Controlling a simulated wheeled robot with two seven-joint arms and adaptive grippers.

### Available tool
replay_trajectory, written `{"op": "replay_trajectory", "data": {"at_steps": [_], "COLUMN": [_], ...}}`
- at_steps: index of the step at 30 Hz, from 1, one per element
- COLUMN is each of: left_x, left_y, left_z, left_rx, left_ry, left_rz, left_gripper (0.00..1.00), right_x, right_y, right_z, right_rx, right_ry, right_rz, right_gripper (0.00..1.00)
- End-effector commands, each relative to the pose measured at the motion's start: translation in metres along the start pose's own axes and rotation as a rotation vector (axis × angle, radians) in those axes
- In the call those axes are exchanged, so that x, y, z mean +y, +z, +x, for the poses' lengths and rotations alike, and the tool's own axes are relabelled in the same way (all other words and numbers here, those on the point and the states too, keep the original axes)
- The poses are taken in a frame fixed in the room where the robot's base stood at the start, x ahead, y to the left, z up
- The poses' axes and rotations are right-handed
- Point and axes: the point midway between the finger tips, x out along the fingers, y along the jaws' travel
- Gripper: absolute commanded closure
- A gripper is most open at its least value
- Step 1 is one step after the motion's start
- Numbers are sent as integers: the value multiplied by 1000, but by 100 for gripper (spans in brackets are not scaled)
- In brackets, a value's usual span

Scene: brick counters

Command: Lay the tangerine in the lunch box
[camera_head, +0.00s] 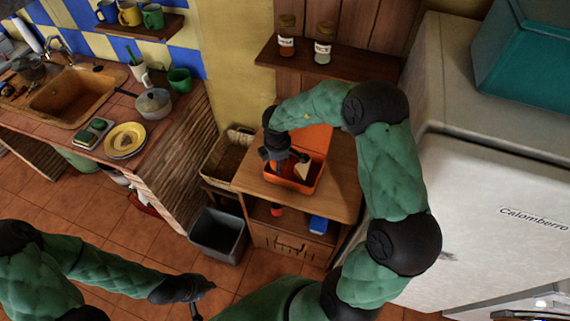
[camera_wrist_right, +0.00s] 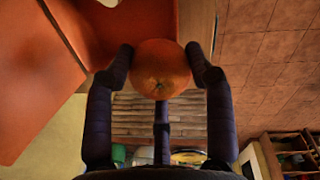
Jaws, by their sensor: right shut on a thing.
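The orange lunch box (camera_head: 293,189) stands open on the small wooden cabinet, its lid (camera_head: 314,138) raised at the back. A pale wedge (camera_head: 302,172) lies inside it. My right gripper (camera_head: 284,163) is at the box's left part, fingers pointing down. In the right wrist view it is shut on the tangerine (camera_wrist_right: 161,69), held between its fingertips. There the box interior (camera_wrist_right: 112,30) and lid (camera_wrist_right: 30,85) show left of the tangerine. The head view hides the tangerine behind the gripper. My left gripper (camera_head: 196,305) hangs low over the floor, away from the box; its fingers are too small to read.
A wicker basket (camera_head: 226,155) stands left of the cabinet, with a grey bin (camera_head: 218,235) in front. A red item (camera_head: 277,209) and blue item (camera_head: 318,225) sit on the shelf below. The fridge (camera_head: 490,220) closes off the right. A shelf with jars (camera_head: 325,62) is above.

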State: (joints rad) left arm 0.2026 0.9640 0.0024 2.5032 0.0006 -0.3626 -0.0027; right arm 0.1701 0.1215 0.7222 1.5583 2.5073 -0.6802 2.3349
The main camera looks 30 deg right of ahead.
Motion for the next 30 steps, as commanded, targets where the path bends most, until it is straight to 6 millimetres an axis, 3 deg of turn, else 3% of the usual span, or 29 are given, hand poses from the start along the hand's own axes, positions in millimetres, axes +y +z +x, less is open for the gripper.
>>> {"op": "replay_trajectory", "data": {"at_steps": [6, 11, 17, 25, 30], "left_x": [-2, -3, -3, -6, -6], "left_y": [0, 0, 0, -1, -1], "left_z": [6, 9, 10, 16, 16], "left_rx": [0, 0, 0, 0, 0], "left_ry": [0, 0, 0, 0, 0], "left_rz": [0, 0, 0, 0, 0], "left_gripper": [100, 100, 100, 100, 100], "right_x": [28, 40, 46, 47, 47], "right_y": [14, 19, 21, 23, 22], "right_z": [39, 56, 64, 98, 101], "right_rx": [-2, 0, 0, 0, 1], "right_ry": [-4, 0, 1, -2, 1], "right_rz": [1, 0, 0, 0, -1], "right_gripper": [80, 80, 80, 80, 80]}}
